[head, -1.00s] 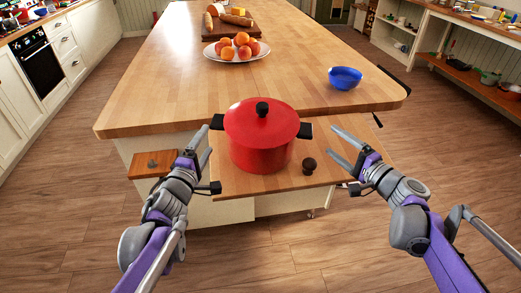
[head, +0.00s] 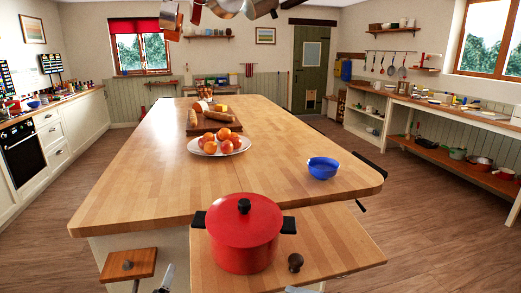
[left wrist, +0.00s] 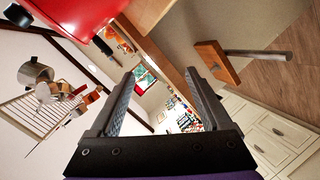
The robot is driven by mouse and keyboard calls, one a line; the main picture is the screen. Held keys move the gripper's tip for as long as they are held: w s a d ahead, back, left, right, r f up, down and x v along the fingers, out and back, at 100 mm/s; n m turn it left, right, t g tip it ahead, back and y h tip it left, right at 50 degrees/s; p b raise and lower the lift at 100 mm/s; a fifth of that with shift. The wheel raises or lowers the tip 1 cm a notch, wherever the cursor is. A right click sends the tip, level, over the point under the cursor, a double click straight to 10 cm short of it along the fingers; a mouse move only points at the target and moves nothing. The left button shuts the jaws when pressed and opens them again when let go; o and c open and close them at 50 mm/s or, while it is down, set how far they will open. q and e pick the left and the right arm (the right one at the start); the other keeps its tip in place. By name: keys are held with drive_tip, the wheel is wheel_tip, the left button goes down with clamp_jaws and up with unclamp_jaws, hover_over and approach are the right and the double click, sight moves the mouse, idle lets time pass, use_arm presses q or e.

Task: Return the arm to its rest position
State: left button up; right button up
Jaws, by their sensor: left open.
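My left gripper (head: 153,282) shows only its fingertips at the bottom edge of the head view, left of the red pot (head: 244,236). In the left wrist view my left gripper (left wrist: 160,73) has its two fingers wide apart with nothing between them. The red lidded pot stands on the lower wooden leaf at the island's near end, and part of it fills the upper left of the left wrist view (left wrist: 72,22). A sliver of my right gripper (head: 298,289) shows at the bottom edge; its jaws are cut off. Most of both arms is out of view.
A dark knob (head: 295,262) stands right of the pot. The island top (head: 150,185) holds a fruit plate (head: 219,151), a bread board and a blue bowl (head: 323,168). Floor is open on both sides.

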use_arm(q)
drive_tip(key=s+d+f+m+g+h, duration=0.1)
drive_tip(key=s+d+f+m+g, duration=0.2)
drive_tip(key=s+f+m+g, duration=0.45)
drive_tip(key=s+d+f+m+g+h, duration=0.15)
drive_tip(key=s+f+m, duration=0.5)
drive_tip(key=s, duration=0.85)
use_arm(e)
drive_tip(key=s+d+f+n+g+h, duration=0.2)
drive_tip(key=s+d+f+n+h, duration=0.15)
drive_tip(key=s+f, duration=0.55)
drive_tip(key=s+d+f+n+g+h, duration=0.25)
drive_tip(key=s+f+h, duration=0.2)
drive_tip(key=s, duration=0.75)
use_arm(q)
wheel_tip(320, 180, up, 13)
drive_tip(key=d+p, duration=0.1)
drive_tip(key=p, duration=1.2)
drive_tip(key=shift+w+d+f+n, duration=0.2)
drive_tip(key=shift+w+d+n, duration=0.05)
drive_tip(key=shift+n, duration=0.15)
use_arm(e)
wheel_tip(320, 180, up, 15)
drive_tip(key=w+d+t, duration=0.1)
drive_tip(key=shift+w+d+h, duration=0.15)
drive_tip(key=shift+d+h, duration=0.25)
